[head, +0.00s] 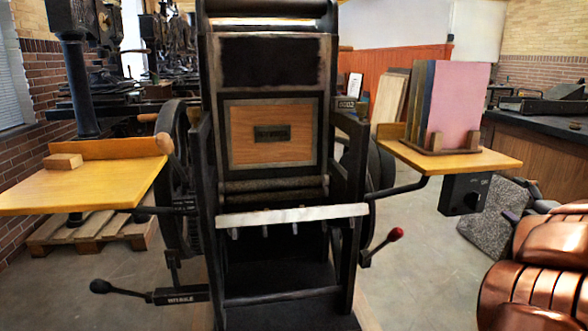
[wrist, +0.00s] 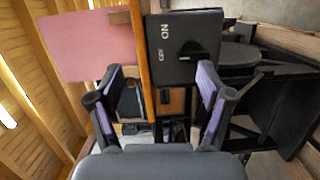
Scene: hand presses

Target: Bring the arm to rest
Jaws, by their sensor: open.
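My gripper (wrist: 160,88) is open in the wrist view. Its two fingers with purple pads stand apart, and nothing is between them. In the head view my gripper (head: 517,202) shows only in part at the right, just right of the black switch box (head: 466,194). My copper-coloured arm fills the lower right corner there. In the wrist view the switch box (wrist: 184,48) lies beyond the fingertips, and its lettering appears sideways. I see no contact between gripper and box.
The hand press (head: 270,130) stands in the middle with a red-knobbed lever (head: 395,234). The right yellow shelf (head: 480,161) holds upright boards, the front one pink (head: 457,100). A left yellow shelf (head: 90,187) bears a wooden block (head: 63,161). A dark counter (head: 550,124) stands far right.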

